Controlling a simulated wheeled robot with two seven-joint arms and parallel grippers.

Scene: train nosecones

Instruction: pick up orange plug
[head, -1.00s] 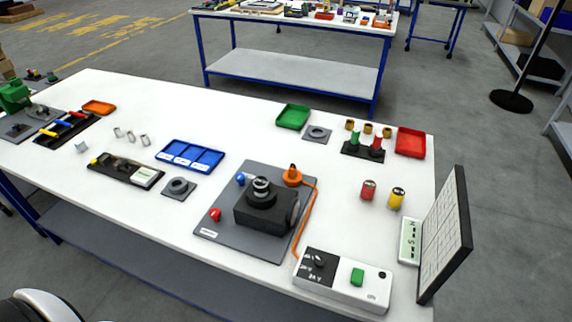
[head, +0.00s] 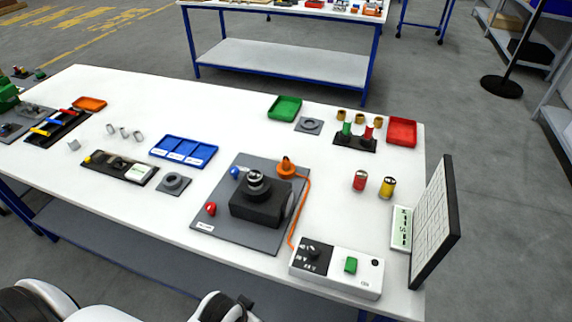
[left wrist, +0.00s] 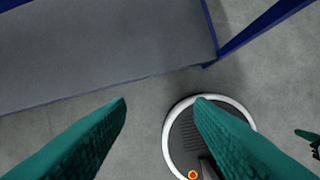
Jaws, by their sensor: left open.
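The orange plug (head: 286,167) stands at the back right corner of the grey baseplate (head: 232,226) in the head view. An orange cable (head: 305,205) runs from it down to the white control box. My left gripper (left wrist: 161,102) shows in the left wrist view as two teal fingers, wide apart with nothing between them. It points at the floor, with my round base below it, and the plug is not in that view. In the head view, white parts of my arm show at the bottom edge, short of the table; no fingers can be made out there.
A black block with a silver knob (head: 257,198) stands left of the plug. The white control box (head: 336,270) and an upright panel (head: 435,222) are at the right. A blue tray (head: 184,151) lies left of the baseplate. A blue-framed shelf (left wrist: 110,50) shows in the left wrist view.

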